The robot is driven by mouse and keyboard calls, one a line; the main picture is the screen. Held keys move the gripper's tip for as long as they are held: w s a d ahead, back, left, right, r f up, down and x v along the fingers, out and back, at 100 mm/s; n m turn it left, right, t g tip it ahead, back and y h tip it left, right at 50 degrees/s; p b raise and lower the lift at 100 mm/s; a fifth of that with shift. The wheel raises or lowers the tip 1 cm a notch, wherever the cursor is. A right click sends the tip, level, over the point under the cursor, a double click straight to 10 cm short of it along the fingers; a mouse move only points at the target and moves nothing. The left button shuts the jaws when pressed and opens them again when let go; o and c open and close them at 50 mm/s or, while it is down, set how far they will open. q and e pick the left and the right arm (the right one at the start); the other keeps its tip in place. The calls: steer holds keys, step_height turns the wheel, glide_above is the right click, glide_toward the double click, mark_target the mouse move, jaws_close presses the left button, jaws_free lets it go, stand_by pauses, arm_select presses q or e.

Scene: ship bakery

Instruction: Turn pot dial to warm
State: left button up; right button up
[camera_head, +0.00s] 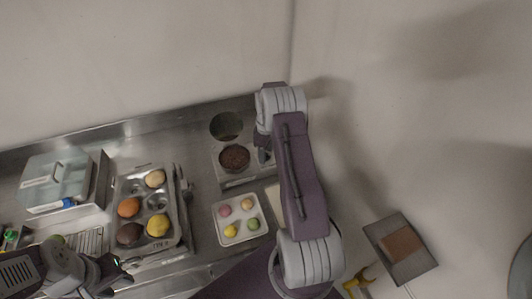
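The pot (218,167) is a pale metal unit on the counter, with a dark brown filling (234,157) in its nearer well and a dark round well (226,126) behind it. Its dial cannot be made out; my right arm covers the pot's right side. My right gripper (264,155) points down at that right side, close to the brown well. Its fingers are small and partly hidden, so their opening and any contact cannot be told. My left gripper (122,272) is low at the left, near the counter's front and away from the pot. Its finger opening is unclear.
A metal tray (133,184) holds several coloured round pastries. A white tray (220,238) with several small pastel rounds sits in front of the pot. A pale blue lidded box (52,180) and a wire rack (91,240) are left. A grey panel with a brown block (402,244) is right.

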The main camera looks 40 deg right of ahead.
steer(key=shift+r, duration=0.35)
step_height(320, 180, up, 8)
steer(key=shift+s+r+b, duration=0.1)
steer(key=shift+r+b, duration=0.05)
steer(key=shift+b, duration=0.9)
steer(key=shift+a, duration=0.1)
